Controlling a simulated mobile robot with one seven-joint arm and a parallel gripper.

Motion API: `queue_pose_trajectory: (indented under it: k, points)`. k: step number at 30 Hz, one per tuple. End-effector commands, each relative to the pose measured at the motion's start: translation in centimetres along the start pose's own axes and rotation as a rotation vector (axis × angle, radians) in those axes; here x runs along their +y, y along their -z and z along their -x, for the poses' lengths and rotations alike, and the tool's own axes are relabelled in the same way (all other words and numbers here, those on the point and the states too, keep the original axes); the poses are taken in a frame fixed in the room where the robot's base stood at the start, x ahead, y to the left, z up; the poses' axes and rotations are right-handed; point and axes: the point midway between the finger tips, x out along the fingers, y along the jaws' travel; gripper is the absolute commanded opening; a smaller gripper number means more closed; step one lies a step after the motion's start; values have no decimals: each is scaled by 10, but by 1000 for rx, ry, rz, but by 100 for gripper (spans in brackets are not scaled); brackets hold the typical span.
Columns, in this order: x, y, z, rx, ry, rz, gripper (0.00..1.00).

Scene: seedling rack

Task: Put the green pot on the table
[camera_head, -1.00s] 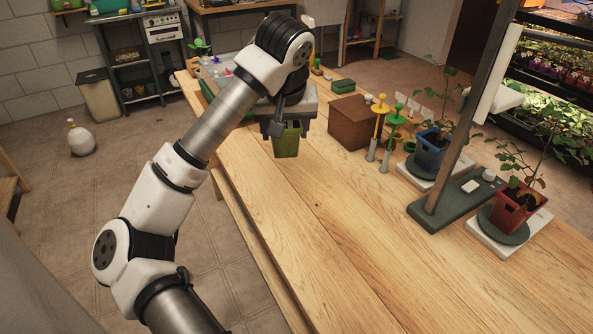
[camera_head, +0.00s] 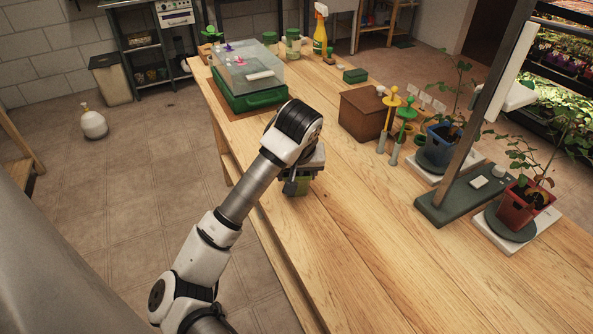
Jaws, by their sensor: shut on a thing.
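The green pot (camera_head: 297,188) is mostly hidden behind my gripper (camera_head: 298,180), with only a little of its green side showing. My gripper is shut on it and points down over the left part of the wooden table (camera_head: 345,240). The pot is very low over the tabletop; I cannot tell whether its base touches the wood. My wrist covers the view from above.
A green tray with a clear lid (camera_head: 250,72) stands at the table's far left end. A brown box (camera_head: 362,116), yellow and green hand tools, a blue pot (camera_head: 440,145) and a red pot (camera_head: 522,208) stand to the right. The front tabletop is clear.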

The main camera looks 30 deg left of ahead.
Motion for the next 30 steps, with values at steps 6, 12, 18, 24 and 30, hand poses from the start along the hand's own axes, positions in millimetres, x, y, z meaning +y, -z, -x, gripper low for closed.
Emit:
queue_pose_trajectory:
  k: [6,12,18,24,30]
  points:
    - [0,0,0,1,0,0,34]
    - [0,-1,-3,0,0,0,62]
    - [0,-1,-2,0,0,0,81]
    - [0,-1,-2,0,0,0,81]
    - [0,1,7,3,1,0,81]
